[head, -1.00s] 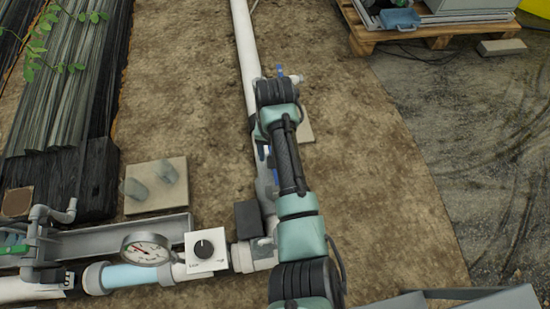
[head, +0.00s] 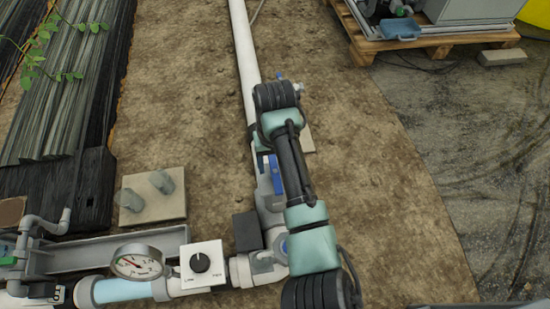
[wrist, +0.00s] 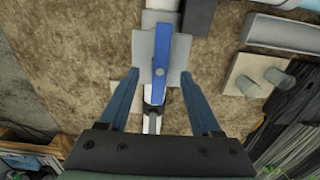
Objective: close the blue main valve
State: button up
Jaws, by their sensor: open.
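The blue valve handle (head: 276,174) shows in the head view beside my arm, on the grey pipe line; my arm covers part of that line. In the wrist view the long blue handle (wrist: 161,70) lies lengthwise along the pipe, over a pale plate. My gripper (wrist: 160,73) is open, with one blue-grey finger on each side of the handle's line. A gap shows between each finger and the handle. I cannot tell the height of the fingertips above it. In the head view my arm hides the gripper's fingers.
A pressure gauge (head: 138,262) and a white dial box (head: 202,264) sit on the lower pipe. A dark box (head: 247,232) stands close left of the valve. A slab with two grey stubs (head: 150,195) lies left. Bare soil is clear on the right.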

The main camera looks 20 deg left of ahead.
jog(key=shift+f, duration=0.15)
jog(key=shift+f+b, duration=0.9)
jog(key=shift+f, duration=1.25)
